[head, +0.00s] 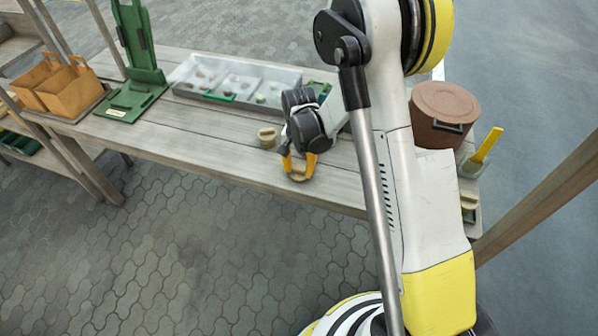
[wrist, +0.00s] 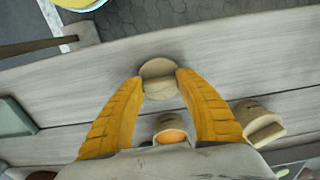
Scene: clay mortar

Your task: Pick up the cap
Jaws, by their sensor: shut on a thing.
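The cap (wrist: 158,68) is a small round beige piece with a raised ridge across its top. In the wrist view it sits between the tips of my gripper's yellow fingers (wrist: 160,84), which are shut on it. In the head view my gripper (head: 298,162) points down near the table's front edge, with the cap (head: 298,177) at its fingertips. The fingers hide part of the cap. I cannot tell whether it touches the table or is just above it.
A similar beige piece (head: 267,136) stands close behind my gripper on the wooden table (head: 215,148). A grey compartment tray (head: 246,68) with small stones lies behind. A green stand (head: 138,60) is at left. A brown lidded bucket (head: 443,112) and a yellow-handled tool (head: 486,146) are at right.

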